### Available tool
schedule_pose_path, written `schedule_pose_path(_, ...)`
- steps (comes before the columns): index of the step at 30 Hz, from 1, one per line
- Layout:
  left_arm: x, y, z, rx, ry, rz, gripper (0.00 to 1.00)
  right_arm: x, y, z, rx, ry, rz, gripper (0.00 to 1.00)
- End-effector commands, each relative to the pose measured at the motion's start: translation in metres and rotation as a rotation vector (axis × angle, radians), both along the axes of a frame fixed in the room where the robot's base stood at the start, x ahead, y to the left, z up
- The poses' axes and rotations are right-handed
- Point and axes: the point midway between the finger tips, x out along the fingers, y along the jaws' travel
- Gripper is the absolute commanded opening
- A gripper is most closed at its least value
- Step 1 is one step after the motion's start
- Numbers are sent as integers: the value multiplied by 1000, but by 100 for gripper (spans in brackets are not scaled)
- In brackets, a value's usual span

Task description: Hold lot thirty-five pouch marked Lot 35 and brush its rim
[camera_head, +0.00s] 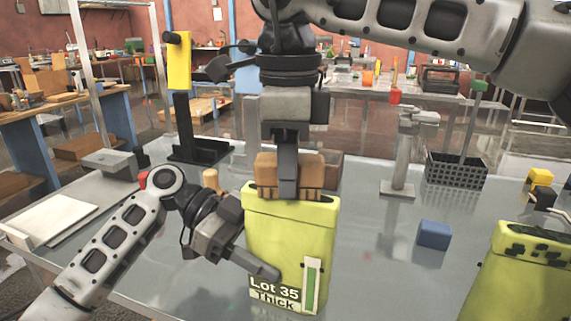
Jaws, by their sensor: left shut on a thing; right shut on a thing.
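The yellow-green pouch (285,232) marked "Lot 35 Thick" stands upright near the front middle of the table, with a green-and-white strip on its lower right face. My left gripper (262,270) is shut on the pouch, one finger lying across its lower left front. The other finger is hidden. My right gripper (288,188) comes down from above and is shut on a brown wooden brush (265,172). The brush is at the pouch's top rim and covers most of the opening. Whether its bristles touch the rim cannot be told exactly.
Another yellow-green pouch (520,275) with dark marks along its top stands at the front right. A blue block (434,235), a black mesh basket (456,170) and a grey stand (398,187) are to the right. A pale board (50,222) lies at the left.

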Motion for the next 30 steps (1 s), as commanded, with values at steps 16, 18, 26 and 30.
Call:
schedule_pose_path(16,0,0,0,1,-1,1,42,-3,-11,0,2,0,-1,9)
schedule_pose_path(18,0,0,0,1,-1,1,42,-4,-14,0,2,0,-1,9)
schedule_pose_path(26,0,0,0,1,-1,1,42,-7,-21,-2,0,0,-1,9)
schedule_pose_path(30,0,0,0,0,0,1,42,-7,-22,-2,-1,1,-1,9)
